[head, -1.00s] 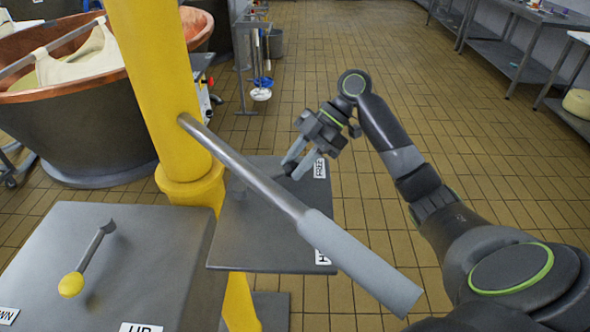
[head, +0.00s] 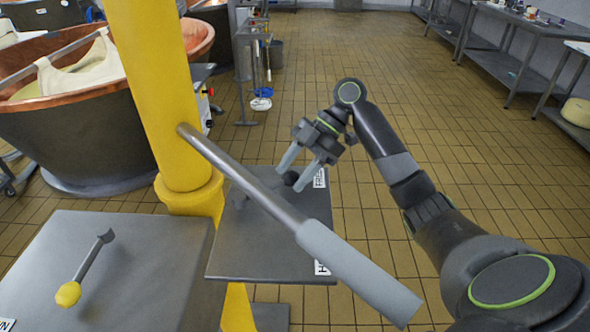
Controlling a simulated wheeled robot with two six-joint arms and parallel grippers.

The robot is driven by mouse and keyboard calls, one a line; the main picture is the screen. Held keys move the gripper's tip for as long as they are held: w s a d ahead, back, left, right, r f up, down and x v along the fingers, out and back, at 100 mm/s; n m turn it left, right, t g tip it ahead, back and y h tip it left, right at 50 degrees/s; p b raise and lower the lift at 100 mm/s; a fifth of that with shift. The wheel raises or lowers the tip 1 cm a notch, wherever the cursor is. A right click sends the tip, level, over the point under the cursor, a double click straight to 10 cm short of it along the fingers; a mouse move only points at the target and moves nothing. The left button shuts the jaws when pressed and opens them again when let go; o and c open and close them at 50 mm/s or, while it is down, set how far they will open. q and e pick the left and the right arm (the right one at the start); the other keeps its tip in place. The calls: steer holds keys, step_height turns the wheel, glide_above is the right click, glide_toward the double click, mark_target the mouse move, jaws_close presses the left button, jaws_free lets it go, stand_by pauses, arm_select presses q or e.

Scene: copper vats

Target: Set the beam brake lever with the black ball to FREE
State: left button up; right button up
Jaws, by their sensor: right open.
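The black ball (head: 291,178) of the beam brake lever shows above a grey plate (head: 255,248) behind the yellow column. Its lever arm is partly hidden behind a long bar. The ball is near the FREE label (head: 321,177) at the plate's far right. A second label, starting with H (head: 321,268), is at the near right edge, mostly covered. My right gripper (head: 292,180) is open, its two fingers pointing down at the ball, one tip on either side in the picture. I cannot tell whether they touch it. My left gripper is not in view.
A long bar with a grey grip (head: 358,272) slants from the yellow column (head: 150,90) across the plate, in front of the lever. A grey box (head: 150,250) with a yellow-ball lever (head: 68,294) stands at left. A copper vat (head: 75,125) is behind.

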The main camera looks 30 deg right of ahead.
steer(key=p+v, duration=0.8)
steer(key=v, duration=0.9)
steer(key=shift+p, duration=0.35)
